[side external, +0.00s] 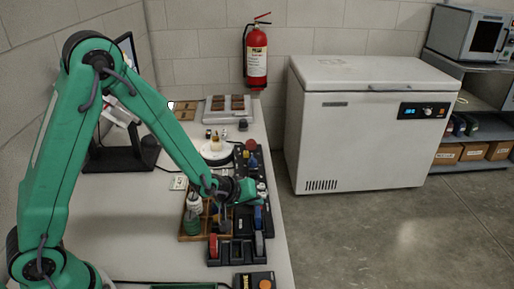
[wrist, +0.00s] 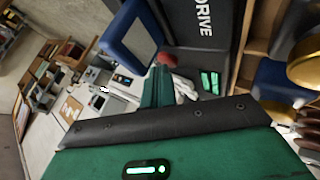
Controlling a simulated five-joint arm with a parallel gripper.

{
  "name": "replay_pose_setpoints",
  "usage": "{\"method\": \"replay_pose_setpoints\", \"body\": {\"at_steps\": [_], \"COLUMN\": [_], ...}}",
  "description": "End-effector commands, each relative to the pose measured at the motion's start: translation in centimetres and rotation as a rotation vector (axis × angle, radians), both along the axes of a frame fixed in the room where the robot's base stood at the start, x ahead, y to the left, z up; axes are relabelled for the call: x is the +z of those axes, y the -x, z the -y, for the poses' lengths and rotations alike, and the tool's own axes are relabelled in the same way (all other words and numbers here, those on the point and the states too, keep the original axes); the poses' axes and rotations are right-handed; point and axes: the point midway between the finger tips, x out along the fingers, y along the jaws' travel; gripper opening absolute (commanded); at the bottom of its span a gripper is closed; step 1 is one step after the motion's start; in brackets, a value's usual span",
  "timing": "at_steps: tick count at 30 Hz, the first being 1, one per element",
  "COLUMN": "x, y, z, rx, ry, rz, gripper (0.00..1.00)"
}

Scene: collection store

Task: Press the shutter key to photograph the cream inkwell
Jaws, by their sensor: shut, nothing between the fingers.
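My gripper (side external: 252,191) is shut and empty. It hangs low over the black panel (side external: 262,168) along the table's right side; I cannot tell whether it touches anything. In the wrist view its green fingers (wrist: 158,88) point toward a red knob (wrist: 167,60). That knob also seems to show in the side view (side external: 251,145), at the panel's far end, beyond my gripper. A white round stand (side external: 216,155) left of the panel carries a small cream and brown item (side external: 214,142), possibly the inkwell. I cannot make out which part is the shutter key.
A wooden compartment tray (side external: 189,238) with bottles stands left of my gripper. Red and blue upright parts stand close around it. A box with an orange button (side external: 264,285) is at the front. A black monitor stand (side external: 115,158) is at the left. The front left tabletop is mostly bare.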

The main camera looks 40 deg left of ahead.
Motion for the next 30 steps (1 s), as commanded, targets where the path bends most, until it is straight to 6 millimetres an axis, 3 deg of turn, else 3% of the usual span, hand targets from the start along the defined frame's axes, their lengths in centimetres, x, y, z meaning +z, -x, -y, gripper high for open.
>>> {"method": "replay_pose_setpoints", "body": {"at_steps": [30], "x": [1.7], "y": [0.1], "z": [0.0], "rx": [0.0], "ry": [0.0], "rz": [-0.001], "gripper": [0.0]}}
